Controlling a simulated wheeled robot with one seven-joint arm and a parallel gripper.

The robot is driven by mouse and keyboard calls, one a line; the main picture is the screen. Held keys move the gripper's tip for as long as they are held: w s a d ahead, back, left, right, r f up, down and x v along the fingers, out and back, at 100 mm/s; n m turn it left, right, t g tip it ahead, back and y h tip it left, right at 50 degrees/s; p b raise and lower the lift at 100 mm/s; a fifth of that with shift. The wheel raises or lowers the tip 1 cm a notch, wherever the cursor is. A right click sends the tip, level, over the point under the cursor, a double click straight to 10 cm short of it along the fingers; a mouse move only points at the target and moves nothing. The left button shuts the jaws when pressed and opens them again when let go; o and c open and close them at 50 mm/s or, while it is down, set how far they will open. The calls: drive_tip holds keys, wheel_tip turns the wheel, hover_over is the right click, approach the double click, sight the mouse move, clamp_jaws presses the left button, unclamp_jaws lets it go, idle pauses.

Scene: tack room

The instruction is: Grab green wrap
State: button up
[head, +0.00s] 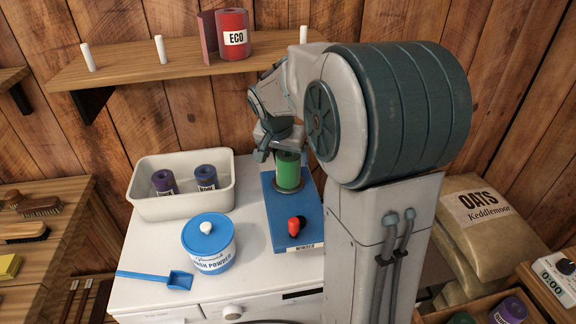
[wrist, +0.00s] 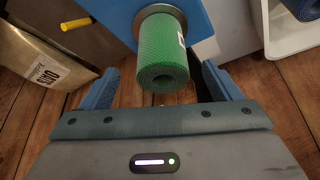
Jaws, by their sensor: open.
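The green wrap (head: 288,171) is a rolled textured cylinder standing upright on the blue winder board (head: 283,213), at its far end. In the wrist view the wrap (wrist: 163,55) shows end-on, with a metal ring at its base and a pale label on its side. My gripper (head: 268,148) is beside the wrap's upper part in the head view. In the wrist view my gripper (wrist: 160,72) is open, with one blue finger on each side of the wrap and visible gaps between. Nothing is held.
The board has a red knob (head: 294,226). Left of it are a cream basin (head: 185,209) with purple and navy rolls and a blue-lidded powder tub (head: 210,246). A blue scoop (head: 160,277) lies in front. A shelf (head: 130,68) with a red roll hangs above.

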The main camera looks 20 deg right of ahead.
sight(289, 166)
drive_tip(key=shift+w+d+p+x, duration=0.15)
drive_tip(key=shift+p+x, duration=0.25)
drive_tip(key=shift+x, duration=1.5)
drive_tip(key=shift+w+d+p+x, duration=0.1)
drive_tip(key=shift+p+x, duration=0.3)
drive_tip(key=shift+x, duration=1.45)
drive_tip(key=shift+a+r, duration=0.1)
drive_tip(key=shift+r, duration=0.1)
drive_tip(key=c, duration=1.2)
